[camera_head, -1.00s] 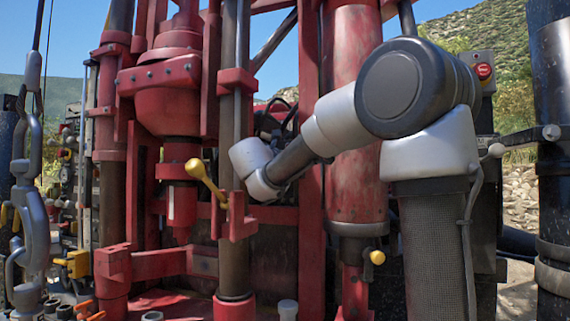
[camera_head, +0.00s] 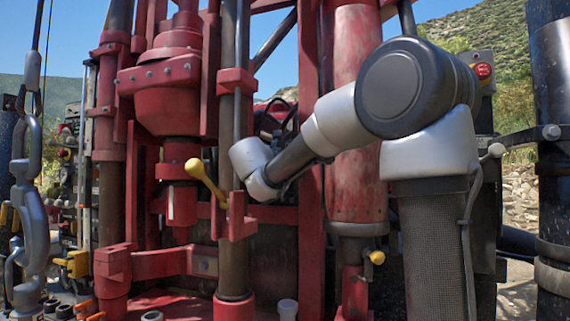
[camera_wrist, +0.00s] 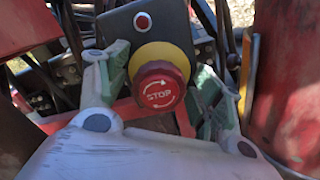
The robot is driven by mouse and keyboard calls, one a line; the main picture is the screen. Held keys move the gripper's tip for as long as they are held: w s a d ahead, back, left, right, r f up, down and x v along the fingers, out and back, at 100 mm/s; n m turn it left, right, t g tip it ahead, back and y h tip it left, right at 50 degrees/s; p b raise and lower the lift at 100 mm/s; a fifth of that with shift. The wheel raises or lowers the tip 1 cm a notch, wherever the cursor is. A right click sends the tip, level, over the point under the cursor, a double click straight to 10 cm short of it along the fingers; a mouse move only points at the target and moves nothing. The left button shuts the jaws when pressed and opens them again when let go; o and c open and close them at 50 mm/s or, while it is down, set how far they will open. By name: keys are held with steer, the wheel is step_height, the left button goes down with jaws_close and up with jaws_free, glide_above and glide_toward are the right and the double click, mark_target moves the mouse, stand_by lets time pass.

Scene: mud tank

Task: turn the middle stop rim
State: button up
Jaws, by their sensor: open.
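In the wrist view a red stop button (camera_wrist: 160,88) with white "STOP" lettering and arrows sits on a yellow collar (camera_wrist: 158,53), on a dark grey box (camera_wrist: 170,18). My gripper (camera_wrist: 163,66) is open, with one pale green finger left of the button and one right of it. The fingers look apart from the rim, though the exact gap on the right is hard to tell. In the head view my gripper and this button are hidden behind the red machine.
Another red stop button (camera_head: 483,71) is on a grey box at the upper right of the head view. A red column (camera_head: 312,180), a brown pipe (camera_head: 234,150) and a yellow-knobbed lever (camera_head: 196,170) stand near my arm. A small red button (camera_wrist: 142,21) sits above the collar.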

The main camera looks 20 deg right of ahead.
steer(key=v, duration=1.2)
steer(key=s+d+f+m+g+y, duration=0.35)
steer(key=s+f+m, duration=0.3)
steer(key=f, duration=0.45)
steer(key=s+d+f+m+g+y, duration=0.3)
steer(key=s+f+m+g, duration=0.3)
steer(key=f, duration=0.5)
steer(key=s+f+m+y, duration=0.3)
steer(key=s+f+m, duration=0.1)
steer(key=s, duration=0.4)
steer(key=s+f+m+t+y, duration=0.1)
steer(key=s+f+m+y, duration=0.2)
steer(key=s, duration=0.5)
steer(key=shift+s+a+f+m, duration=0.25)
steer(key=shift+s+f+m, duration=0.15)
steer(key=shift+f+m, duration=0.1)
